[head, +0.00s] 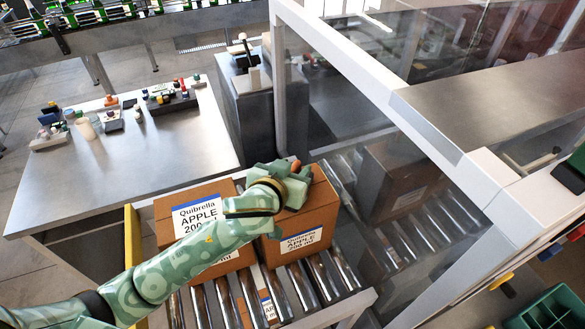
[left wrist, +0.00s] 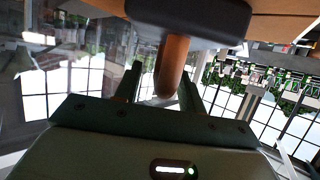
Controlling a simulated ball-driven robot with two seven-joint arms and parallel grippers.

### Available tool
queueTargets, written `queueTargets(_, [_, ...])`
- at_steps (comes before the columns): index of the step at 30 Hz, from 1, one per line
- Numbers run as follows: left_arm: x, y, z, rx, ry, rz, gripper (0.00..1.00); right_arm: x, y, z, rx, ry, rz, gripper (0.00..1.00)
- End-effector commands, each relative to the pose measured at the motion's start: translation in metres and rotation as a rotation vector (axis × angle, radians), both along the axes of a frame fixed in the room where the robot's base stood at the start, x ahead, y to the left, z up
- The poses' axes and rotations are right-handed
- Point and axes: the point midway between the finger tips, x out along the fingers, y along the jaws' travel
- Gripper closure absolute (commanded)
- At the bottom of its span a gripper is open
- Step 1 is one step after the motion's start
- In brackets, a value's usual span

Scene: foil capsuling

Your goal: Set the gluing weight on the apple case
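Two brown cartons labelled "Quibrella APPLE 200 ml" stand side by side on the rollers in the head view: a left one (head: 165,236) and a right apple case (head: 318,212). My left gripper (head: 288,180) is over the top of the right case and hides much of it. In the left wrist view the gluing weight is a black block (left wrist: 190,14) with a brown handle (left wrist: 172,68). The handle stands between my left fingers (left wrist: 160,88), with a gap visible on one side. The block is close against cardboard; contact is hidden. My right gripper is out of view.
A roller conveyor (head: 305,288) runs under the cases and past a clear-walled frame (head: 378,75). Another brown carton (head: 392,180) shows behind the panel. A steel table (head: 125,170) with bottles and small items stands at left. A green crate (head: 548,312) is bottom right.

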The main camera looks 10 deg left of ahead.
Motion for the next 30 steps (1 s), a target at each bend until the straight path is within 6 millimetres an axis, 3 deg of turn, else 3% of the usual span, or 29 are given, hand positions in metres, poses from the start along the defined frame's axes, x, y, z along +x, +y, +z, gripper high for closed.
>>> queueTargets(7, [-0.002, 0.0, -0.002, 0.002, 0.007, 0.0, 0.6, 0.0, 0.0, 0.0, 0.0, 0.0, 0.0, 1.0])
queueTargets(11, [-0.014, 0.002, 0.002, 0.0, 0.007, -0.001, 0.6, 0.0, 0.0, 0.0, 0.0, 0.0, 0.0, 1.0])
queueTargets(25, [-0.127, 0.025, 0.053, -0.002, 0.005, 0.0, 0.6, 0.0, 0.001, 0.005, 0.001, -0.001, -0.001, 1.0])
queueTargets(27, [-0.133, 0.027, 0.061, 0.002, 0.008, 0.002, 0.6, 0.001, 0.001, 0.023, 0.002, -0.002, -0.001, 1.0])
queueTargets(30, [-0.141, 0.028, 0.064, 0.001, 0.005, 0.002, 0.6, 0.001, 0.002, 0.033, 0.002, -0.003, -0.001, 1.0])
